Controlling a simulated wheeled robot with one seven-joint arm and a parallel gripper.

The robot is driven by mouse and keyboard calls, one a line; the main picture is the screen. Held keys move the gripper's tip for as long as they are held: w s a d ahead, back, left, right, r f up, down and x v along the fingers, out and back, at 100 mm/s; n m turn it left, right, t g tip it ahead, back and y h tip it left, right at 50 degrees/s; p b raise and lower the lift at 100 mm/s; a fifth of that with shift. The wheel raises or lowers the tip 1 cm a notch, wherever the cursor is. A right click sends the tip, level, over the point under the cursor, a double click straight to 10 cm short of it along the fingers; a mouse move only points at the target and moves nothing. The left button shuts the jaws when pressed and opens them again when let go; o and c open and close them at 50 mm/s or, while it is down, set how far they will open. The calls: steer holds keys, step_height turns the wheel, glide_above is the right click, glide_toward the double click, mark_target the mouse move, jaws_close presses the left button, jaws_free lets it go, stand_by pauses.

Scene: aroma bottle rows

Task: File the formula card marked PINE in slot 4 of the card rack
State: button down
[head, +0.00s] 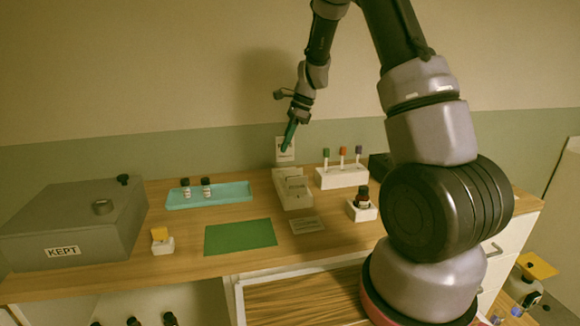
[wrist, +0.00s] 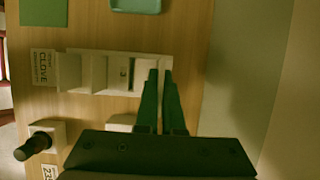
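My gripper (head: 287,147) is shut on a pale upright card (head: 279,157), just above the far end of the card rack. The near finger covers part of the card, and its printing is too small to read. The white card rack (head: 296,203) stands at the back middle of the table. In the wrist view, the fingertips (wrist: 161,72) are over the right end of the rack (wrist: 100,86). The figure 3 shows on the rack to their left. I cannot tell whether the card's lower edge touches the rack.
A card marked CLOVE (wrist: 43,68) lies flat at the rack's near end. A tube stand (head: 342,178) and a bottle in a white holder (head: 362,209) are to the right. A green mat (head: 240,236), teal tray (head: 226,195) and grey KEPT box (head: 70,222) are left.

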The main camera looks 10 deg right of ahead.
steer(key=shift+f, duration=3.1)
steer(key=shift+f, duration=0.1)
steer(key=c, duration=1)
jaws_free()
steer(key=shift+c, duration=0.2)
steer(key=v, duration=1.2)
steer(key=s+r+n+t, duration=0.3)
steer(key=s+r+n, duration=0.3)
steer(key=s+r, duration=0.75)
steer(key=s+r+n+t+h, duration=0.1)
steer(key=s+r+n+t, duration=0.1)
steer(key=s, duration=0.6)
steer(key=s+d+r+n+t+h, duration=0.1)
steer(key=s+r+n+t, duration=0.1)
steer(key=s+r+n, duration=0.2)
steer(key=s+n, duration=0.2)
steer(key=s, duration=0.1)
steer(key=shift+s, duration=0.35)
